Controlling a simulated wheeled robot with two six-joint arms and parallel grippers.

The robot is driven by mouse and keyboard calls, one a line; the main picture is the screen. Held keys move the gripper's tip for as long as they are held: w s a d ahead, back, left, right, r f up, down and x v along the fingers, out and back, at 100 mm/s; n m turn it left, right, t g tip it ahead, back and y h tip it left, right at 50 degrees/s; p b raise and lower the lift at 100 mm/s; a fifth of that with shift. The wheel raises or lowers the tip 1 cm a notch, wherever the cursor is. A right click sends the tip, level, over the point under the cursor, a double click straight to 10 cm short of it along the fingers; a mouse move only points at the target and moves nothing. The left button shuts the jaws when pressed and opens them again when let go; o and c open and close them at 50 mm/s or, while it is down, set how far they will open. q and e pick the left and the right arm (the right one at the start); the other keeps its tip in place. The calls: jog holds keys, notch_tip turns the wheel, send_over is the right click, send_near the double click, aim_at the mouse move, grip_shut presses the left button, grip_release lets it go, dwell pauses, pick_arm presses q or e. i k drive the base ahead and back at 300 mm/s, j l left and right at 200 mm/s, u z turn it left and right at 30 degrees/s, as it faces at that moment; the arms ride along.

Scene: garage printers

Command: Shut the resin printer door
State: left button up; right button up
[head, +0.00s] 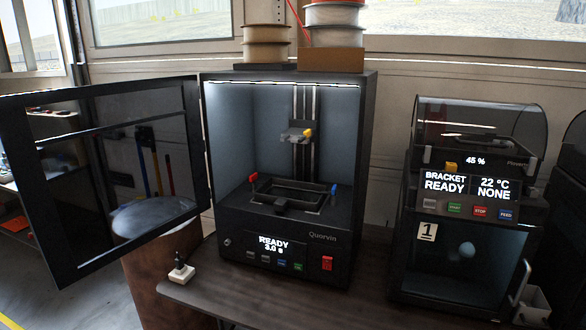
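The resin printer (344,229) stands on the dark bench in the middle of the head view. Its front display reads "READY" and "3.0". Its door (95,266), a dark frame with a glossy see-through panel, is swung wide open to the left, hinged at the printer's left front edge. The chamber is exposed, with a build platform (296,136) on a vertical rail and a vat (290,195) below. Neither of my grippers shows in the head view.
A second printer (470,290) marked "1" stands to the right with a clear-lidded unit (478,135) on top. Spools (334,22) sit on the resin printer. A small white-based object (179,274) stands near the bench's left edge, below the open door. A brown drum (150,300) is beneath the door.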

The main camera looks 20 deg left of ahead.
aim_at(100, 172)
jog(key=i+j+z, duration=0.15)
jog(key=j, duration=0.45)
jog(key=j+z, duration=0.1)
jog(key=j, duration=0.55)
jog(key=j+z, duration=0.15)
jog(key=j, duration=0.5)
jog(key=j+z, duration=0.15)
jog(key=j, duration=0.45)
jog(key=j+z, duration=0.1)
jog(key=j, duration=0.55)
jog(key=j+z, duration=0.15)
jog(key=j, duration=0.5)
jog(key=k+j+z, duration=0.15)
jog(key=j, duration=0.45)
jog(key=k+j+z, duration=0.1)
jog(key=j, duration=0.5)
jog(key=k+j, duration=0.15)
jog(key=j, duration=0.25)
jog(key=k+j+z, duration=0.15)
jog(key=j, duration=0.2)
jog(key=k+j, duration=0.15)
jog(key=j, duration=0.25)
jog(key=k+j+z, duration=0.1)
jog(key=j, duration=0.25)
jog(key=k, duration=0.1)
